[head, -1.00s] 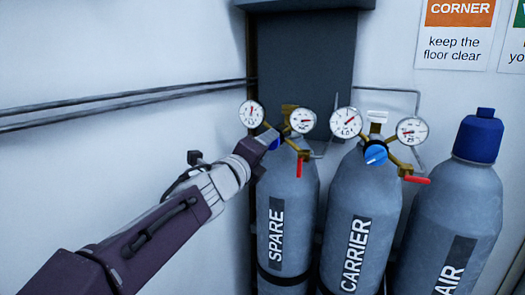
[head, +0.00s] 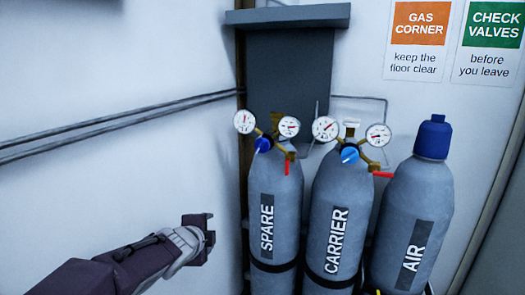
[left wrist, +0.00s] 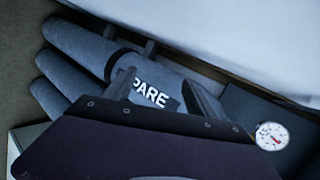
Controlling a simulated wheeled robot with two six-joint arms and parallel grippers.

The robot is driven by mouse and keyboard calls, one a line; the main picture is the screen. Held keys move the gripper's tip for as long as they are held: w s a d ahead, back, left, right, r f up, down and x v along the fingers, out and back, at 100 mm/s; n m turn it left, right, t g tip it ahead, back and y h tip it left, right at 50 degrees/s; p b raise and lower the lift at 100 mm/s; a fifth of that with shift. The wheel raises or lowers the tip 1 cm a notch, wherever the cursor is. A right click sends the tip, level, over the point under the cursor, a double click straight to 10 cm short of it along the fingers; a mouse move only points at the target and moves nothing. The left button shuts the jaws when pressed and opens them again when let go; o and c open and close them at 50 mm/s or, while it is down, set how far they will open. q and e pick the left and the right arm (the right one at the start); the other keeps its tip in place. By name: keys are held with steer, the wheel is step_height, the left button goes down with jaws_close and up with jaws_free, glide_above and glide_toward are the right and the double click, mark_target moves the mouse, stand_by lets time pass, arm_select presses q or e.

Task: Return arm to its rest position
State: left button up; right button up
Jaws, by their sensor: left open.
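My left gripper (head: 209,235) is in the lower middle of the head view, left of the SPARE cylinder (head: 275,210) and apart from it. Its jaws are open with nothing between them. In the left wrist view, the open fingers (left wrist: 168,95) show against the SPARE cylinder's label, partly covering the cylinder. The SPARE regulator's blue knob (head: 263,144) is above and to the right of the gripper, clear of it. My right gripper is in neither view.
The CARRIER cylinder (head: 338,205) and the AIR cylinder (head: 417,210) with its blue cap (head: 433,137) stand to the right. Gauges and red levers stick out at the tops. Pipes (head: 120,122) run along the left wall.

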arm_select(q)
steer(key=s+f+n+g, duration=0.5)
steer(key=s+f+n, duration=0.4)
steer(key=s, duration=0.3)
steer(key=s+a+f+n+g, duration=0.1)
steer(key=s+f+n+g, duration=0.4)
steer(key=s+f+n, duration=0.4)
steer(key=s+f, duration=0.2)
steer(key=s, duration=0.1)
steer(key=shift+s+a+g+p, duration=0.3)
steer(key=shift+s, duration=0.05)
stand_by(1.3)
